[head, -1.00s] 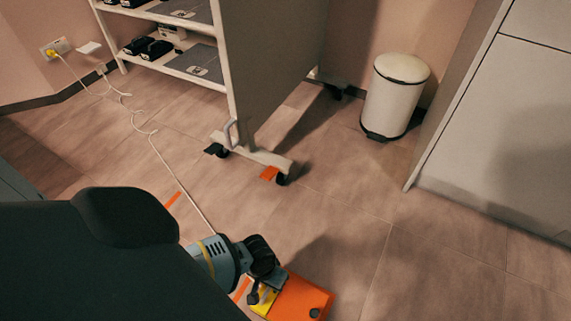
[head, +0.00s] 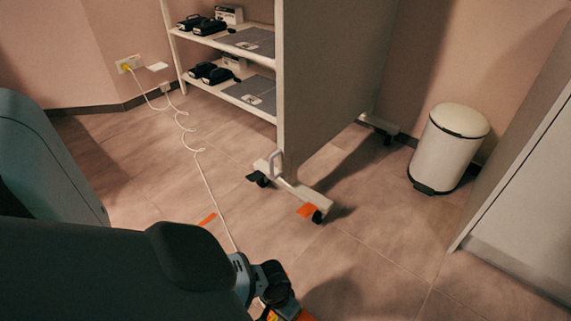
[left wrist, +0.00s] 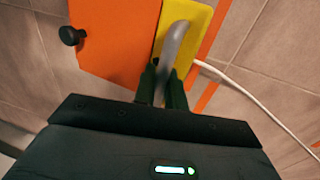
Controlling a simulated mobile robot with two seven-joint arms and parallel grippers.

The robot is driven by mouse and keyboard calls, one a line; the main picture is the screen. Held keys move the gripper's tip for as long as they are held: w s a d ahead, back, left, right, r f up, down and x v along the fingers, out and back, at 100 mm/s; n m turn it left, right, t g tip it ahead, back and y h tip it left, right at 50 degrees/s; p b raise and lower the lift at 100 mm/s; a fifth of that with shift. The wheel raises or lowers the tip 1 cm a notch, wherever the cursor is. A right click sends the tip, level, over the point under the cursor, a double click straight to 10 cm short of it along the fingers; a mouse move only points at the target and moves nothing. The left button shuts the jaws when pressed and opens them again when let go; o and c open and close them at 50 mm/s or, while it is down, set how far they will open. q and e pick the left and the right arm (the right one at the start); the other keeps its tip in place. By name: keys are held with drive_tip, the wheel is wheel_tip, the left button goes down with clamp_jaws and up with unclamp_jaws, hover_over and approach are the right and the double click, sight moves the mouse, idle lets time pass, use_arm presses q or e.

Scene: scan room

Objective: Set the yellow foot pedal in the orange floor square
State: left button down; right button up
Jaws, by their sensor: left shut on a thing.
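The foot pedal, with a yellow part (left wrist: 182,37) and an orange part (left wrist: 115,38), fills the top of the left wrist view. It has a black knob and a curved grey handle. My left gripper (left wrist: 163,80) is shut on that handle. In the head view only a sliver of the pedal (head: 305,316) shows at the bottom edge, beside my left gripper (head: 268,302). Orange tape of the floor square (head: 207,219) shows as a short strip; more tape (left wrist: 212,38) runs beside the pedal's yellow side. Most of the square is hidden. My right gripper is not in view.
A white cable (head: 205,180) runs from the wall outlet (head: 128,64) across the floor towards the pedal. A wheeled shelf cart (head: 335,75) with an orange caster lever stands ahead. A white bin (head: 447,150) and a cabinet (head: 530,200) stand right. Floor between is clear.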

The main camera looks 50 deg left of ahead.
use_arm(q)
drive_tip(key=shift+d+f+b, duration=0.2)
drive_tip(key=shift+f+b, duration=0.45)
drive_tip(key=shift+f, duration=0.4)
drive_tip(key=c, duration=1.5)
unclamp_jaws()
drive_tip(key=shift+s, duration=0.1)
drive_tip(key=shift+o, duration=0.2)
drive_tip(key=shift+a+r+p, duration=0.2)
drive_tip(key=shift+r+p, duration=0.25)
drive_tip(key=shift+r, duration=0.1)
wheel_tip(320, 180, up, 11)
drive_tip(key=a+p, duration=0.2)
drive_tip(key=p, duration=0.4)
drive_tip(key=shift+f, duration=0.15)
drive_tip(key=shift+s, duration=0.15)
